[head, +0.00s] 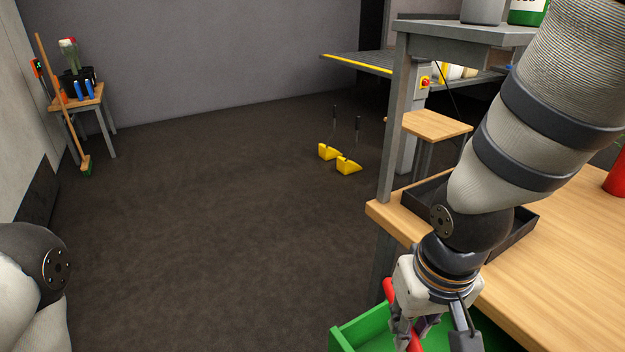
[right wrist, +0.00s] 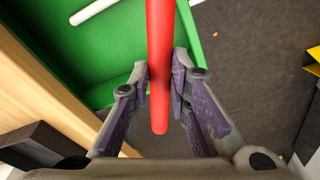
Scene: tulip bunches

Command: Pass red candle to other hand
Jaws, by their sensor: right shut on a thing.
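The red candle (right wrist: 158,45) is a long thin rod between the purple-padded fingers of my right gripper (right wrist: 163,88) in the right wrist view. The fingers close on it from both sides near one end. In the head view, parts of the candle (head: 389,288) show beside my right gripper (head: 430,332), which points down over a green crate (head: 343,336) at the table's near edge. The rest of the candle is hidden by the gripper. Only a piece of my left arm shows at the lower left; my left gripper is out of view.
The wooden table (head: 565,265) carries a dark tray (head: 523,234) behind my right arm. A white rod (right wrist: 93,12) lies in the crate in the right wrist view. Yellow objects (head: 347,166) stand on the floor farther back. The floor left of the crate is clear.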

